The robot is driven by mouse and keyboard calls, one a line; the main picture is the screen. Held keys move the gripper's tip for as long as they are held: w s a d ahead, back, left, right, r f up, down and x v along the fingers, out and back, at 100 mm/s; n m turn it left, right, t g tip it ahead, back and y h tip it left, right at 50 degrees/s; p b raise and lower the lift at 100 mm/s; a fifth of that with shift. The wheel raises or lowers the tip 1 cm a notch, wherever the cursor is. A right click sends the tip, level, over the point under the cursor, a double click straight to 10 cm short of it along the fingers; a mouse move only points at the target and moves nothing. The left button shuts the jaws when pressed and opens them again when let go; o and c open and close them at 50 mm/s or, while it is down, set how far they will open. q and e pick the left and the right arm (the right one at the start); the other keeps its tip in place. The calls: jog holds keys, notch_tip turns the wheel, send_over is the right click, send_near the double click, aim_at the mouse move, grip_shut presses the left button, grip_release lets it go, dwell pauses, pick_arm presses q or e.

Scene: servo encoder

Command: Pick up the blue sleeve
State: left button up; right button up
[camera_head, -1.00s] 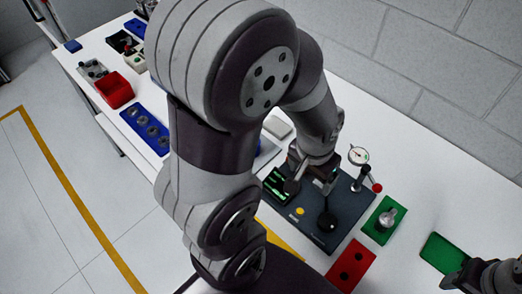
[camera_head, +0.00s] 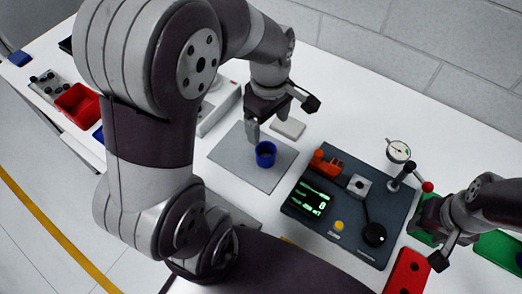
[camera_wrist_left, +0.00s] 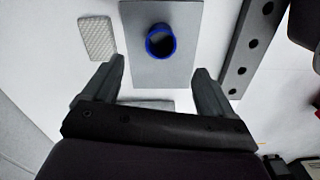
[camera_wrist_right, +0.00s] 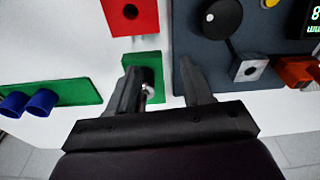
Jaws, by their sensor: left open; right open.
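A blue sleeve (camera_head: 265,154) stands upright on a grey mat (camera_head: 233,158) in the head view. It also shows in the left wrist view (camera_wrist_left: 160,42), hollow end up, ahead of the fingertips. My left gripper (camera_head: 281,117) is open and empty, above and just behind the sleeve, not around it. Two more blue sleeves (camera_wrist_right: 41,102) are on a green tray (camera_wrist_right: 70,91) in the right wrist view. My right gripper (camera_head: 430,238) is open over a green block (camera_wrist_right: 172,72), with a metal part (camera_wrist_right: 148,92) seen between its fingers.
A dark gauge station (camera_head: 352,230) with lit display, dial indicator (camera_head: 398,151) and lever stands right of the mat. A red block (camera_head: 408,272) is in front of my right gripper. A pale pad (camera_head: 288,128) lies behind the mat. A red bin (camera_head: 77,104) is far left.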

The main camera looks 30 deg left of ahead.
pick_arm(q)
send_near(265, 150)
jog(key=f, duration=0.2)
jog(key=s+f, duration=0.1)
jog(key=f, duration=0.1)
jog(key=s+d+f, duration=0.1)
jog(key=f, duration=0.1)
jog(key=shift+w+a+f, duration=0.15)
jog(key=shift+w+f, duration=0.05)
jog(key=shift+f, duration=0.3)
jog(key=c, duration=1.1)
